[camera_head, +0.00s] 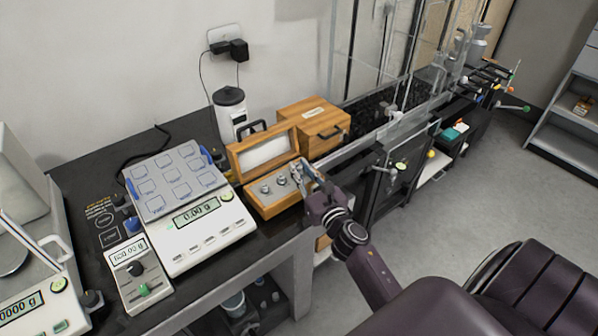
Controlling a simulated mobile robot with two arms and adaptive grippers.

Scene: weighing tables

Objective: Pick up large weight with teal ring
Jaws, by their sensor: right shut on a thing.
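An open wooden box (270,207) stands on the dark table, its lid tipped up at the back. Small silver weights sit in it, one at the left (265,189) and one beside it (281,181). My right gripper (308,174) is over the right end of this box, shut on a weight that its fingers mostly hide. No teal ring can be made out at this size. My left gripper is not in view.
A closed wooden box (322,127) stands behind the open one. A balance (203,232) with a blue-marked pan is to the left, with a small control unit (137,270) beside it. A glass-walled enclosure (400,130) stands to the right.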

